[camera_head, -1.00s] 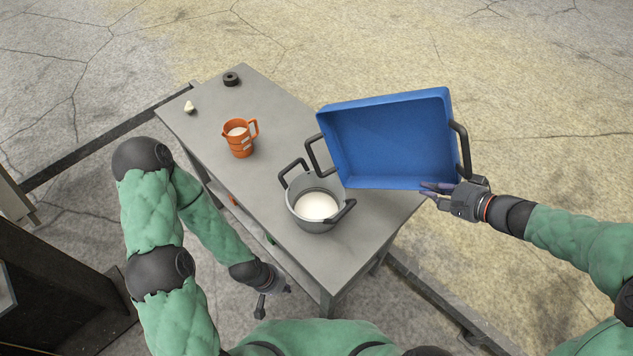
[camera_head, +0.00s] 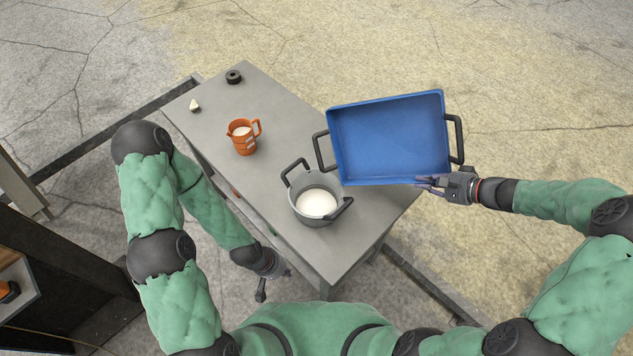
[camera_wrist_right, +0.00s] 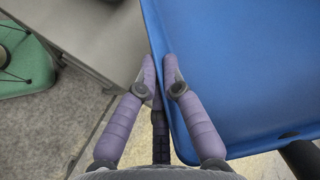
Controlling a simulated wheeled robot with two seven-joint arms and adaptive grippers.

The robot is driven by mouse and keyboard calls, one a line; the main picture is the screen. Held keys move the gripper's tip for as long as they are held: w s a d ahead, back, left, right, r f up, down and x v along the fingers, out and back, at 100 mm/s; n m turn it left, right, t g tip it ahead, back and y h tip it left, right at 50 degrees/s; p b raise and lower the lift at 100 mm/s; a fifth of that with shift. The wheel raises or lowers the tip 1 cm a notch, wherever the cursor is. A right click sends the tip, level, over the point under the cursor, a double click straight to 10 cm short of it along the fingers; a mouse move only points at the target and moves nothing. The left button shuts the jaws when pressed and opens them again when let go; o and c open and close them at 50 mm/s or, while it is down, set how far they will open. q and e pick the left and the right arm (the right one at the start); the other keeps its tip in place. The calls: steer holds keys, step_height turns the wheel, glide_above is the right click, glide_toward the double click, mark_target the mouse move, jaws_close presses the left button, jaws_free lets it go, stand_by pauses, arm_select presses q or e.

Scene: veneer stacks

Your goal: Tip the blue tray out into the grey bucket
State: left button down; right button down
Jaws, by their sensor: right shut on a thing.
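The blue tray (camera_head: 390,140) is in the air above the right end of the table, right of and behind the grey bucket in the head view. Its open side faces my head camera and its inside looks empty. My right gripper (camera_head: 434,183) is shut on the tray's near right rim; the wrist view shows the fingertips (camera_wrist_right: 161,72) on either side of the tray's edge (camera_wrist_right: 235,75). The grey bucket (camera_head: 310,215) stands upright on the table with white material (camera_head: 316,203) inside. My left gripper (camera_head: 272,284) hangs low by the table's near side, its fingers too small to judge.
The grey table (camera_head: 260,115) bears an orange jug (camera_head: 243,138) with white contents, a small pale piece (camera_head: 194,106) and a black ring-like object (camera_head: 233,77). The bucket's two dark handles stick up.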

steer(key=shift+w+d+r+m+g+y+p, duration=0.15)
steer(key=shift+w+m+g+y+p, duration=0.25)
steer(key=shift+p, duration=0.8)
steer(key=shift+w+d+r+m+g+y+p, duration=0.2)
steer(key=shift+m+g+p, duration=0.3)
steer(key=shift+p, duration=0.65)
steer(key=shift+w+d+f+m+g, duration=0.15)
steer(key=shift+f+g, duration=0.1)
steer(key=shift+f, duration=0.2)
steer(key=shift+w+a+f+m+g, duration=0.15)
steer(key=shift+f+g, duration=0.1)
steer(key=shift+f, duration=0.15)
steer(key=shift+w+d+f+m+g+y, duration=0.3)
steer(key=shift+w+d+f+g+y, duration=0.15)
steer(key=shift+w+f+y, duration=0.15)
steer(key=w+d+f+m+g+y+b, duration=0.2)
steer(key=w+f+m+g+b, duration=0.1)
steer(key=f+b, duration=0.2)
steer(key=shift+w+y+b, duration=0.3)
steer(key=shift+w+b, duration=0.05)
steer(key=shift+b, duration=0.5)
steer(key=shift+r, duration=0.1)
